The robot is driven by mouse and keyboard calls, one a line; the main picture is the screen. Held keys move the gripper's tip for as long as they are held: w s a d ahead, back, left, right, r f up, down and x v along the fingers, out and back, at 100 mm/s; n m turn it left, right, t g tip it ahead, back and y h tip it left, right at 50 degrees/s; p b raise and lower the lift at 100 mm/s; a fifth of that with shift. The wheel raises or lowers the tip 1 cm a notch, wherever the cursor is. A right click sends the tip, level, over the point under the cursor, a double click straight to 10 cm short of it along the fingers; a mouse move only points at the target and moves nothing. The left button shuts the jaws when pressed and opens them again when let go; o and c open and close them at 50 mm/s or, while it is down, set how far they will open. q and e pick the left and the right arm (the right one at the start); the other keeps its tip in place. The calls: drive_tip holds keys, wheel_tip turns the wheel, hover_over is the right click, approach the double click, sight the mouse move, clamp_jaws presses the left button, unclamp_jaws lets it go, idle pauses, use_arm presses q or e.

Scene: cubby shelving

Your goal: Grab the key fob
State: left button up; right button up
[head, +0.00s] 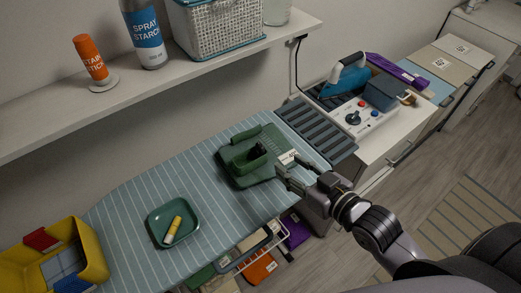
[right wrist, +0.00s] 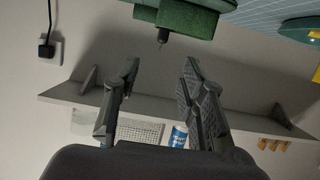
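A small black object that looks like the key fob (head: 257,151) sits on a raised green block in a green tray (head: 236,177) on the striped ironing board. In the right wrist view, a small dark piece with a thin tip (right wrist: 162,38) shows at the edge of the green block (right wrist: 187,20); I cannot tell for sure that it is the fob. My right gripper (head: 291,168) is at the tray's right side, its fingers pointing toward the fob, apart from it. In the wrist view the gripper (right wrist: 160,72) is open with nothing between its fingers. My left gripper is not in view.
A white label (head: 288,157) is at the tray's right edge. A teal dish with a yellow stick (head: 172,230) and a yellow bin (head: 95,250) are at left. A dark slatted rest (head: 318,130) and a blue iron (head: 345,78) are behind right. A shelf (head: 190,75) overhangs the back.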

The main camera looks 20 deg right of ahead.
sight(262, 147)
drive_tip(key=p+x, duration=0.1)
drive_tip(key=x, duration=0.5)
drive_tip(key=shift+w+a+f, duration=0.1)
drive_tip(key=shift+w+a, duration=0.05)
drive_tip(key=shift+w, duration=0.2)
drive_tip(key=p+x, duration=0.2)
drive_tip(key=x, duration=0.2)
drive_tip(key=shift+w+a, duration=0.25)
drive_tip(key=shift+w+f, duration=0.2)
drive_tip(key=shift+w, duration=0.05)
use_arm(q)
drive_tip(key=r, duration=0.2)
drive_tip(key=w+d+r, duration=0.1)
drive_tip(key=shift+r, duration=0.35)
use_arm(e)
drive_tip(key=shift+s, duration=0.1)
drive_tip(key=shift+c, duration=0.2)
drive_tip(key=shift+c, duration=0.6)
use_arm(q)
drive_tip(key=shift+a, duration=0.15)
use_arm(e)
clamp_jaws()
